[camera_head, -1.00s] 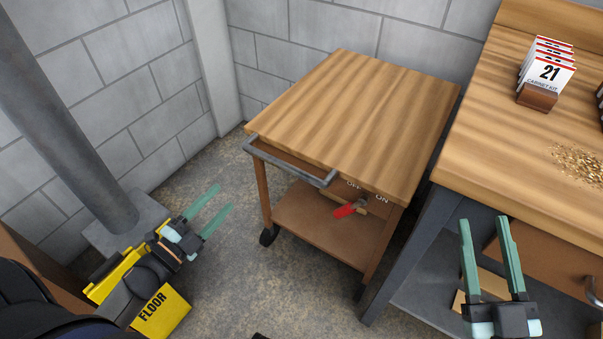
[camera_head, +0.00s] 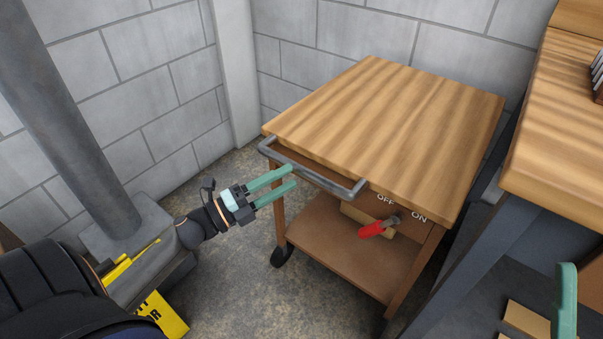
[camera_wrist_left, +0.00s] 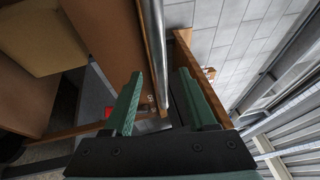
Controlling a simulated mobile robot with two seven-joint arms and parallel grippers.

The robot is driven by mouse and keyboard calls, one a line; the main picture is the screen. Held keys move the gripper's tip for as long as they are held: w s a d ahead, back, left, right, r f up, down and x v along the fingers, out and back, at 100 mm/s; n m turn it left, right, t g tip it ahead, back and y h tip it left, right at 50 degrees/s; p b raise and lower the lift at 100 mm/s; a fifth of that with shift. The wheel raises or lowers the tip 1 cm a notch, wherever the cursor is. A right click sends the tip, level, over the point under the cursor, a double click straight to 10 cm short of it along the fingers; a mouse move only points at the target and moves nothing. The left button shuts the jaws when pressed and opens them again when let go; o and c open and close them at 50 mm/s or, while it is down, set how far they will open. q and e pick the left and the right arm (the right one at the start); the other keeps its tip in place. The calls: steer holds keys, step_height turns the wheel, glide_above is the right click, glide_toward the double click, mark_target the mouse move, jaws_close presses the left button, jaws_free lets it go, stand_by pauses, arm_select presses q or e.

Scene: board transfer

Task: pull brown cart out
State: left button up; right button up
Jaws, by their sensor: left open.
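The brown cart (camera_head: 385,110) has a striped wooden top and a lower shelf (camera_head: 350,255). It stands against the grey block wall. A grey metal handle (camera_head: 315,178) runs along its near left edge. My left gripper (camera_head: 292,176) is open and points at the handle, close to its underside. In the left wrist view the handle (camera_wrist_left: 157,45) lies ahead between the open fingers (camera_wrist_left: 158,85); I see no grip on it. Of my right gripper, only one green finger (camera_head: 566,300) shows at the lower right edge.
A red-handled switch (camera_head: 375,230) marked OFF and ON sits under the cart top. A workbench (camera_head: 560,140) stands close on the right. A grey post (camera_head: 85,130) and yellow floor sign (camera_head: 165,315) are at left. The floor in front is clear.

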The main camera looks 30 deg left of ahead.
mark_target(297, 173)
arm_select(q)
steer(key=shift+b+x, duration=0.3)
steer(key=shift+x, duration=2.05)
jaws_close()
